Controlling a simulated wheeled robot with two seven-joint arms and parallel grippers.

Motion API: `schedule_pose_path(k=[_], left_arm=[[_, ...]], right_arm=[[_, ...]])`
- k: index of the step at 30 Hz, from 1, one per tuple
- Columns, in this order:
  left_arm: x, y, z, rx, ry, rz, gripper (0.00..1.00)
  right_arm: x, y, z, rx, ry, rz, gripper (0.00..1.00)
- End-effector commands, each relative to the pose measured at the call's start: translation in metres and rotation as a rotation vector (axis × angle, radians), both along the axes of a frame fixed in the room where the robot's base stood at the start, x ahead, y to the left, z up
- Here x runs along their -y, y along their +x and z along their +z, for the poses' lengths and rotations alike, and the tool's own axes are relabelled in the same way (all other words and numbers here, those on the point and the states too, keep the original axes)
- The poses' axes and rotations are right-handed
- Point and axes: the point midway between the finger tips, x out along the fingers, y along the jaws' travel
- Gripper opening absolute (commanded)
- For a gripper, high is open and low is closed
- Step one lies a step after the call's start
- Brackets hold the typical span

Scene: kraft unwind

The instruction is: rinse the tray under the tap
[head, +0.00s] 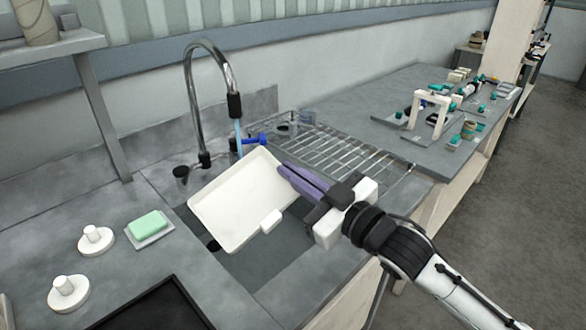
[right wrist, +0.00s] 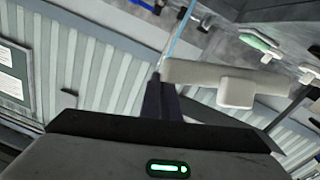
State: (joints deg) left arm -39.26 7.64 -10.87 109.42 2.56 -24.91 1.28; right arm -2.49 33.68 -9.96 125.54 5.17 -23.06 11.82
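The white tray (head: 238,200) is tilted above the sink (head: 262,262), its inner face showing in the head view. My right gripper (head: 286,172) has purple fingers shut on the tray's right rim. The right wrist view shows the tray edge-on (right wrist: 205,74), with a tab on its side, beside a dark finger (right wrist: 160,100). The tap (head: 212,75) arches over the sink. A thin blue water stream (head: 238,134) falls from its spout towards the tray's far edge; whether it hits the tray is hard to tell. The left gripper is out of view.
A wire drying rack (head: 335,150) lies right of the sink. A green soap bar (head: 148,224) on a dish and two white knobbed discs (head: 96,240) stand left of it. A black tray (head: 155,308) is at the front left. A worktop with small parts (head: 430,110) extends behind right.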

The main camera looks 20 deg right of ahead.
Motion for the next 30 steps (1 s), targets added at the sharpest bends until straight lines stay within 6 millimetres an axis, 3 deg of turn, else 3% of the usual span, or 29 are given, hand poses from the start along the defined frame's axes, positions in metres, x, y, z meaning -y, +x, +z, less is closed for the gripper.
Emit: schedule_pose_path(k=[30], left_arm=[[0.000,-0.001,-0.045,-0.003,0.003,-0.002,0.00]], right_arm=[[0.025,0.092,-0.019,0.005,0.002,0.000,0.00]])
